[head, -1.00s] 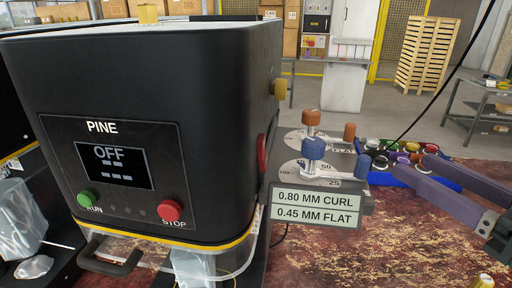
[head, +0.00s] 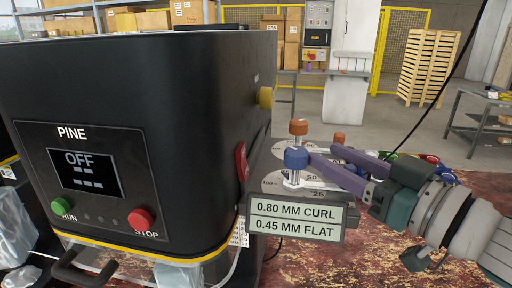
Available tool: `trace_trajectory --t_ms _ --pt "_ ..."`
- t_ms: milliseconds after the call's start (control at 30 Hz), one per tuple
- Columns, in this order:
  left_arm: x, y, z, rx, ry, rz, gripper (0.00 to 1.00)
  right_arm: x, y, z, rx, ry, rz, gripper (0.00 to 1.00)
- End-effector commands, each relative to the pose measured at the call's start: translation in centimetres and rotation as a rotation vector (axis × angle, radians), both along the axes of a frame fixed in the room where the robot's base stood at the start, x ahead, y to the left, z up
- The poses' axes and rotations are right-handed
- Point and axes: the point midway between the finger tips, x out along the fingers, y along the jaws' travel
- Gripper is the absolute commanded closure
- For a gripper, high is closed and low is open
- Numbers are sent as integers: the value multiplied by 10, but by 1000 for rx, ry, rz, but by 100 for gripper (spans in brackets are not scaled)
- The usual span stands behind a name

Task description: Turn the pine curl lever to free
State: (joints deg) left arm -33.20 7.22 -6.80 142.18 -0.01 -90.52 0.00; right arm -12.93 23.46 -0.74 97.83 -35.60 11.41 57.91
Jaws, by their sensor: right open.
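The black PINE machine (head: 200,110) fills the left, with OFF on its screen. On its right side are two pale dial plates with levers. A blue knob (head: 296,157) stands upright on the front dial, an orange knob (head: 298,128) on the one behind. An orange-brown lever handle (head: 339,138) shows behind my fingers. I cannot read which lever is curl. My right gripper (head: 322,153) is open, its purple fingers pointing left over the dials, close to the blue knob. The fingers hide part of the dials and any handle between them; contact cannot be told. My left gripper is out of view.
A sign (head: 292,219) reading 0.80 MM CURL and 0.45 MM FLAT stands before the dials. Small coloured items (head: 430,160) lie behind my right gripper on the reddish worn table (head: 330,265). The table's front right is clear. A black cable hangs at the back right.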

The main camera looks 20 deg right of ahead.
Motion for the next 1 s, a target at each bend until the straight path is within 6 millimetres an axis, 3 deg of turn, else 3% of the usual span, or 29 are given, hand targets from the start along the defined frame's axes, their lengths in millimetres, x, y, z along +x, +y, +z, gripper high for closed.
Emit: trace_trajectory --t_ms 400,867,1000 --pt "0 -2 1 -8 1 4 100 7 2 0 0 1 0 48" --pt "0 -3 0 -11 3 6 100 7 2 0 0 1 0 100" --pt "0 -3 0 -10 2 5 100 7 2 0 0 1 0 100"
